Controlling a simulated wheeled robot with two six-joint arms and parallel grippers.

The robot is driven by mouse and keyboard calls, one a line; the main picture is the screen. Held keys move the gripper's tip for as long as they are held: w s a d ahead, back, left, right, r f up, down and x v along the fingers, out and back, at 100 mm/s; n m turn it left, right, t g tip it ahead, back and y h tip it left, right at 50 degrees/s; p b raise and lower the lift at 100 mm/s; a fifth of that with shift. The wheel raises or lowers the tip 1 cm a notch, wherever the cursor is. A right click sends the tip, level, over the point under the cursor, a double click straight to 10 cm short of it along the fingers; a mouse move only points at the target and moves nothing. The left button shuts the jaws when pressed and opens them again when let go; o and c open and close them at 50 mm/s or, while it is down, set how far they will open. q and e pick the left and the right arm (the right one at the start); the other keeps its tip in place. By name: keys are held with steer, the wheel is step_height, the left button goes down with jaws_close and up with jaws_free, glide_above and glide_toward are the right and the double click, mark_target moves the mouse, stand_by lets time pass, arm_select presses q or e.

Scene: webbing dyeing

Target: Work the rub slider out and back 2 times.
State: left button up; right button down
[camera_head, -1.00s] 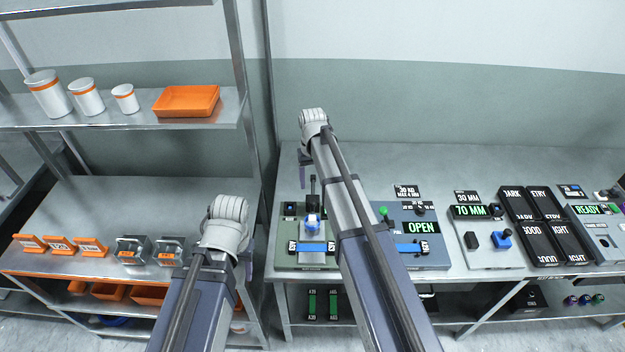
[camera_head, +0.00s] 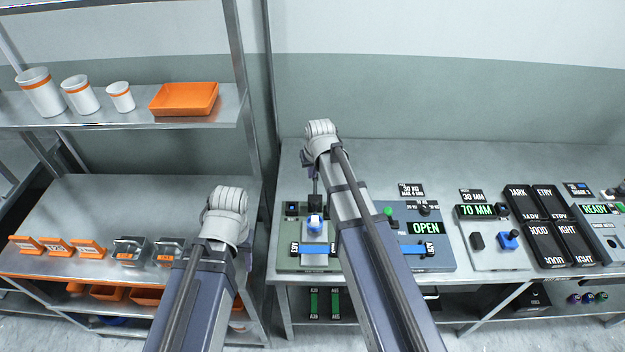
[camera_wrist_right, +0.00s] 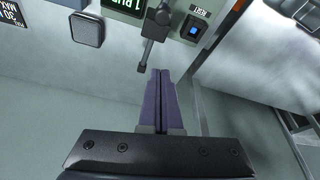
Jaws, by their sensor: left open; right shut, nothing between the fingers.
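The rub unit's green panel (camera_head: 285,252) stands on the bench. The handle also shows in the right wrist view (camera_wrist_right: 153,28). My right gripper (camera_wrist_right: 160,72) is shut and empty, its purple fingertips close to the handle's end; I cannot tell whether they touch. A green display (camera_wrist_right: 124,5) there appears to read "1 RUB", partly cut off. My left gripper (camera_head: 248,262) is open, left of the panel, its fingers mostly hidden behind its wrist.
A panel reading OPEN (camera_head: 445,238) stands right of the rub unit, partly behind my right arm. Further right are a 70 MM panel (camera_head: 490,245) and black labelled boxes (camera_head: 545,230). A shelf with orange stands (camera_head: 88,249) is at the left.

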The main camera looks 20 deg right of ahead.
steer(key=b+x, duration=0.9)
steer(key=x, duration=0.1)
steer(key=shift+f, duration=0.2)
steer(key=s, duration=0.2)
steer(key=s+r, duration=0.1)
steer(key=s, duration=0.1)
steer(key=shift+s, duration=0.15)
steer(key=shift+f, duration=0.1)
